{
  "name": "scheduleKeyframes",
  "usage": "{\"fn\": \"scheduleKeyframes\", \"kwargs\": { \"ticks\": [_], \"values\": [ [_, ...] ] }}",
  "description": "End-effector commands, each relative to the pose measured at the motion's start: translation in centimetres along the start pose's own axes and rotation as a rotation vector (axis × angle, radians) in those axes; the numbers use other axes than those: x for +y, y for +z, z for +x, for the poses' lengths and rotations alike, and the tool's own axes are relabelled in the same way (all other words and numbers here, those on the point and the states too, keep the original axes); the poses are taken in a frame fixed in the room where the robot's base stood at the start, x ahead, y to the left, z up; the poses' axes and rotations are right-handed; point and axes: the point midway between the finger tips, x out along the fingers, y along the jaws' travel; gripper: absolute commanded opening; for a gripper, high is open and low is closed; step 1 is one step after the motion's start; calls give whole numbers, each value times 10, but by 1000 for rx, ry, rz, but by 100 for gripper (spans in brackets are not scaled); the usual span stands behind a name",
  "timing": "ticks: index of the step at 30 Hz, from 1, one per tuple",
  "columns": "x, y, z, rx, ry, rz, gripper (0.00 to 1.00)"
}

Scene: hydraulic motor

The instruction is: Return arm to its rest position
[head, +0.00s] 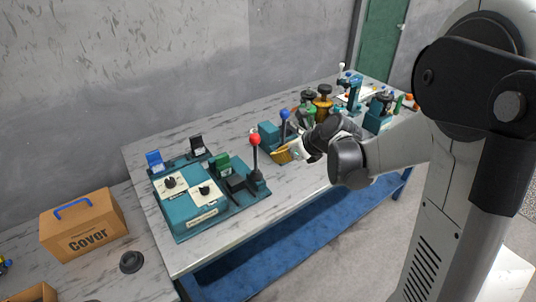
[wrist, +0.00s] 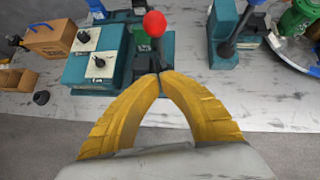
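My gripper (head: 283,155) is held out over the front part of the workbench in the head view, at the end of my stretched arm. In the wrist view its two yellow fingers (wrist: 160,75) arch inward and their tips meet, with nothing seen between them. The tips appear just below the red-knobbed lever (wrist: 155,25) in that view; whether they touch anything there cannot be told. In the head view, the red-knobbed lever (head: 255,141) stands upright left of the gripper, apart from it.
The teal control unit (head: 190,208) sits left on the workbench (head: 150,235). A blue-knobbed lever (head: 285,115) stands close behind my gripper. Several fixtures crowd the far right end. A cardboard box marked Cover (head: 85,232) is at lower left. Grey floor lies in front of the bench.

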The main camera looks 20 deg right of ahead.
Motion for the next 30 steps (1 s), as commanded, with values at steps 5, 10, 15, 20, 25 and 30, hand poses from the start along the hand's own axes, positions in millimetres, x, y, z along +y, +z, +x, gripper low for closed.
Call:
{"fn": "scheduleKeyframes", "kwargs": {
  "ticks": [5,10,15,20,25,30],
  "values": [
    [0,1,-27,1,-1,1,0],
    [0,1,-33,1,0,-1,0],
    [16,2,-46,30,-7,-178,0],
    [58,-1,-84,119,-11,-710,0],
    [103,-21,-132,241,31,-1420,0],
    [135,-52,-170,355,123,-2081,0]
  ]
}}
